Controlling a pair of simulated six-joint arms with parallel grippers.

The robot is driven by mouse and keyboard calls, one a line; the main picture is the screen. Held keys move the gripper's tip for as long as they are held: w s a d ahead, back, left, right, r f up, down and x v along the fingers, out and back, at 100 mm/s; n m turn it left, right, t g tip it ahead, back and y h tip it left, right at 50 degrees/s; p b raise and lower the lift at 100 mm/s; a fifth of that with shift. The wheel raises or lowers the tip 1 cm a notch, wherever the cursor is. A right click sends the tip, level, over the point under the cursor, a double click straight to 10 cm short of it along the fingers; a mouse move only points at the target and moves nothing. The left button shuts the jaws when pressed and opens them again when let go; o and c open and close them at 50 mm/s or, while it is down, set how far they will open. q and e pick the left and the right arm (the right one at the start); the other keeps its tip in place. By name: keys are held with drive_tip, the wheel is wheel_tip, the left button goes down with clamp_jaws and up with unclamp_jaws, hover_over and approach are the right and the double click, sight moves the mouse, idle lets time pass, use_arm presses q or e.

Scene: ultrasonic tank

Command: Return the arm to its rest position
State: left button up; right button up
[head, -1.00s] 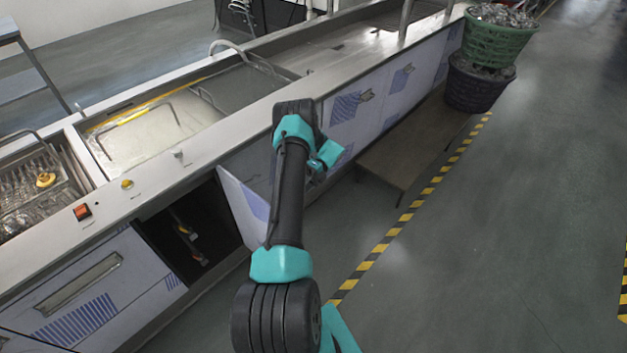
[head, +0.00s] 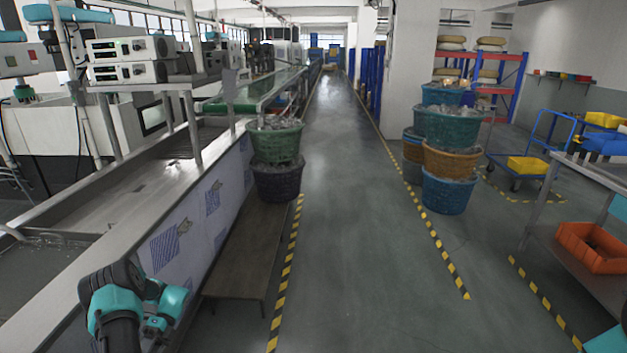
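My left arm shows at the lower left of the head view, as a black and teal joint beside the front panel of the tank line (head: 205,205). The part of the arm beyond that joint is hidden or outside the picture, and I cannot see my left gripper. Small teal pieces of my own body show at the right edge. My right gripper is not in view. Neither gripper can be seen holding anything.
A low brown bench (head: 245,250) stands along the tank line, with a dark basket (head: 278,183) under a green basket (head: 276,143). Stacked tubs (head: 447,195) stand across the aisle. An orange bin (head: 592,247) sits on a cart at right. The grey aisle (head: 345,220) is clear.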

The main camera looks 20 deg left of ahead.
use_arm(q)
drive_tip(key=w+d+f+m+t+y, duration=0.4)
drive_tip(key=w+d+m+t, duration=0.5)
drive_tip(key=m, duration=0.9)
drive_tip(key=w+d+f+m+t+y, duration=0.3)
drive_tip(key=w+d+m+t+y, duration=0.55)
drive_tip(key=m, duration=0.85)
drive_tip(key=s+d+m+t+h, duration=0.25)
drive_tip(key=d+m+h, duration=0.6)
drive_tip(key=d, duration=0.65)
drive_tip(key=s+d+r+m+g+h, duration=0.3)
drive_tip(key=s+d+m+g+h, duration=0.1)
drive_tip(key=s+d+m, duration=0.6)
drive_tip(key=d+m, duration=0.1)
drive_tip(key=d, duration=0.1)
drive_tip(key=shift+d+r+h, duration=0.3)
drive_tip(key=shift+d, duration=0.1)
